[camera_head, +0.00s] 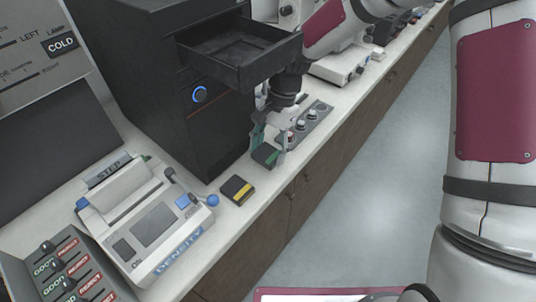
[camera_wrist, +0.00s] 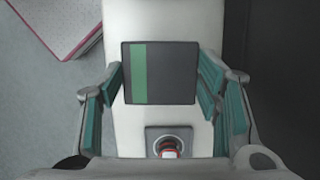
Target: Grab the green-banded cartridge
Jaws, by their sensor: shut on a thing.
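The green-banded cartridge (camera_head: 265,154) is a dark, flat block with a green stripe. It is between the fingers of my gripper (camera_head: 268,148) at the counter's front side, and I cannot tell whether it touches the counter top. In the wrist view the cartridge (camera_wrist: 170,72) shows its dark face, with the green band toward the left. The teal-padded fingers of my gripper (camera_wrist: 162,80) are shut on its left and right sides.
A yellow-banded cartridge (camera_head: 237,190) lies on the white counter (camera_head: 252,220). A black machine (camera_head: 185,110) with an open drawer (camera_head: 240,50) stands behind. The density device (camera_head: 150,225) is at left. A grey strip with knobs (camera_head: 307,124) lies beyond my gripper.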

